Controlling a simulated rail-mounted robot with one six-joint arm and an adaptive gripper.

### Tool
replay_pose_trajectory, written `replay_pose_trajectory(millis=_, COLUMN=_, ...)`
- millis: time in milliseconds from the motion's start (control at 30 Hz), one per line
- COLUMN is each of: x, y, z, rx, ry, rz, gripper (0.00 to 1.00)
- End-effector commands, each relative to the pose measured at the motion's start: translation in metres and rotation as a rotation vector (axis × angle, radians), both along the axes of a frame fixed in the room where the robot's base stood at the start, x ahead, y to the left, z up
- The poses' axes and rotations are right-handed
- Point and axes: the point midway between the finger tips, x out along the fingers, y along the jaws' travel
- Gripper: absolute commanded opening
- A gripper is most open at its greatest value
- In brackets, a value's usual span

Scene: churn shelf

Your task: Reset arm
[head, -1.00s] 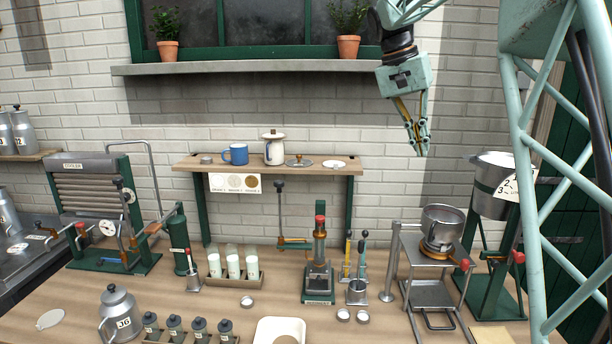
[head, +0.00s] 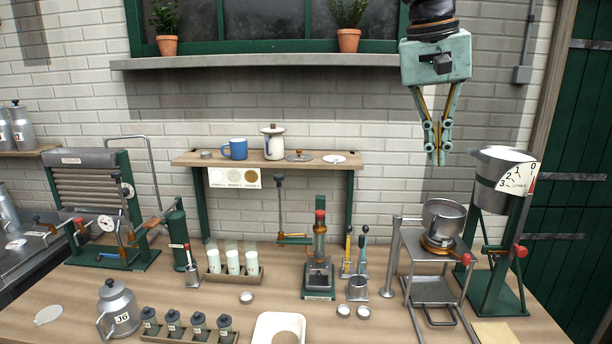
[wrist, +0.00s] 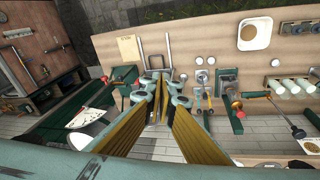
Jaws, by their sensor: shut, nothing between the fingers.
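My gripper (head: 437,158) hangs from the top of the head view, fingers pointing down, with its fingertips together and nothing between them. It is in the air above the right part of the bench, above the metal pan on its stand (head: 441,222) and left of the measuring pail (head: 500,178). It touches nothing. In the wrist view my gripper's fingers (wrist: 160,76) reach up the middle of the picture, seen against the bench below.
The wooden bench (head: 240,310) holds a cooler frame (head: 95,190), a rack of white-filled tubes (head: 233,274), a small press (head: 319,265) and a can (head: 117,308). A wall shelf (head: 265,164) carries a blue mug (head: 236,149). A window sill (head: 250,63) runs above.

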Motion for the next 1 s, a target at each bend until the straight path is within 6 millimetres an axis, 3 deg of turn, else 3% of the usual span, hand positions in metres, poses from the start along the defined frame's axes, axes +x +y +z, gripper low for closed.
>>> replay_pose_trajectory(millis=567, x=-0.109, y=0.020, z=-0.023, rx=0.051, ry=-0.036, rz=0.114, gripper=0.00)
replay_pose_trajectory(millis=1000, x=-0.192, y=0.035, z=-0.055, rx=0.084, ry=-0.068, rz=0.196, gripper=0.00)
